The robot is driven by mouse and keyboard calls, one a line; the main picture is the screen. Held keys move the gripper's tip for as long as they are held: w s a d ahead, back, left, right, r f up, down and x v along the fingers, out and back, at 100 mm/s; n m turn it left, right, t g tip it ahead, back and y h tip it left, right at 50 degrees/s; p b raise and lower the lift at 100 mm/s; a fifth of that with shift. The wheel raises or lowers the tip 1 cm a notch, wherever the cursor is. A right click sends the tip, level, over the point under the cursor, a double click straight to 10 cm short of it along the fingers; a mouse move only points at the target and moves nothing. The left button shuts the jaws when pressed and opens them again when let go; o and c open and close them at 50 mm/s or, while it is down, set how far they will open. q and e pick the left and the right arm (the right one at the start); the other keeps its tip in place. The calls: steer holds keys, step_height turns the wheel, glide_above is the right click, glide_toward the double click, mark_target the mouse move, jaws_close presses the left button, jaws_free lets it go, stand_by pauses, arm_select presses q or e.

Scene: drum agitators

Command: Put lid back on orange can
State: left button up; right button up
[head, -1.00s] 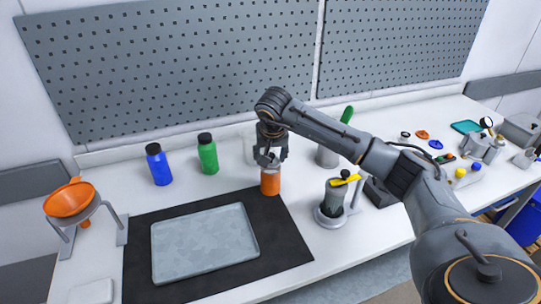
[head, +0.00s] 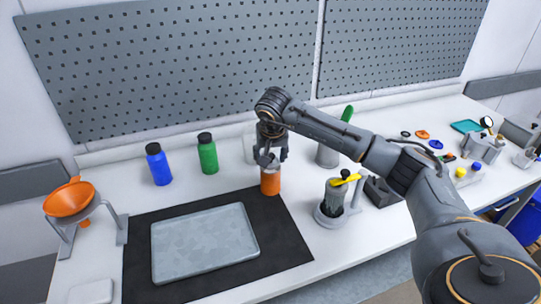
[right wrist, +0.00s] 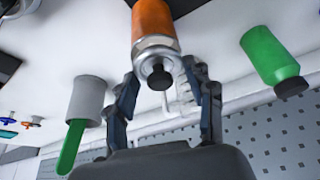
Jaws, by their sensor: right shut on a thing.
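The orange can (head: 270,182) stands upright at the black mat's back right corner, and its orange body also shows in the right wrist view (right wrist: 153,22). A silver lid with a black knob (right wrist: 158,74) is at the can's top end. It appears to be in line with the can and touching it, but I cannot tell if it is fully seated. My right gripper (head: 270,160) points down over the can. My left gripper is not in view.
A green bottle (head: 208,155) and a blue bottle (head: 158,165) stand left of the can. A metal tray (head: 204,243) lies on the black mat (head: 285,245). A grey cup with a green-handled tool (head: 327,156) and a grey vessel with a yellow top (head: 333,200) stand to the right.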

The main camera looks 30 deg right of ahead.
steer(key=shift+f, duration=0.1)
stand_by(0.8)
steer(key=o, duration=1.3)
steer(key=shift+o, duration=0.2)
steer(key=shift+r+p, duration=2.35)
steer(key=shift+r, duration=1.2)
jaws_close()
